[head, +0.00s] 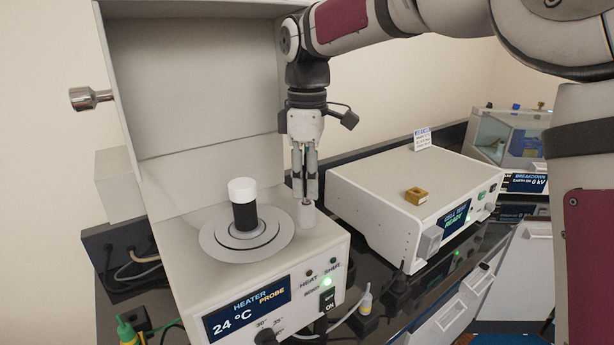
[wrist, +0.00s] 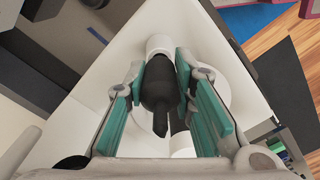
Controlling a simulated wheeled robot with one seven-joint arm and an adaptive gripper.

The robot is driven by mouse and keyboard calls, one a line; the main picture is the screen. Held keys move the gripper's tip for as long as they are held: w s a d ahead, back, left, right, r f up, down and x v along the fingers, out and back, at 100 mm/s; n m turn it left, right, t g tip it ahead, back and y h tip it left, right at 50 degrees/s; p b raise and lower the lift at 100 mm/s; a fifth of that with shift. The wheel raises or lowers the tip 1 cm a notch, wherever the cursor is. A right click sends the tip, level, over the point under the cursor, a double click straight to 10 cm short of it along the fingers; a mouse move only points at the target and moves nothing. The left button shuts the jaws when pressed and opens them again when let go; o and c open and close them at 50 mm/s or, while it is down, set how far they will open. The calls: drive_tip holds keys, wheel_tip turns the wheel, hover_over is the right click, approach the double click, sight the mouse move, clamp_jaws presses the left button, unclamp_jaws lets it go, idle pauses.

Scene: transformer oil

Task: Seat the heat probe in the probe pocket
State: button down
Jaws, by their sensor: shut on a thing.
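My gripper (head: 304,198) points straight down over the right back part of the heater's top (head: 325,237). Its fingers are shut on the heat probe (wrist: 158,86), a black rounded body with a short tail between the green pads. In the head view the probe is mostly hidden by the fingers. A short white cylinder (head: 306,217), which looks like the probe pocket, stands upright just below the fingertips. A white cylinder (wrist: 158,43) also shows beside the probe in the wrist view. I cannot tell whether the probe's tip is inside it.
A dark bottle with a white cap (head: 243,203) stands on the heater's round plate (head: 212,245), left of my gripper. The heater's display (head: 247,306) reads 24 °C. A white cell-test box (head: 385,185) stands to the right. An open hood (head: 190,80) rises behind.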

drive_tip(key=shift+f, duration=0.6)
drive_tip(key=c, duration=1.3)
unclamp_jaws()
wheel_tip(320, 180, up, 11)
drive_tip(key=shift+r, duration=0.5)
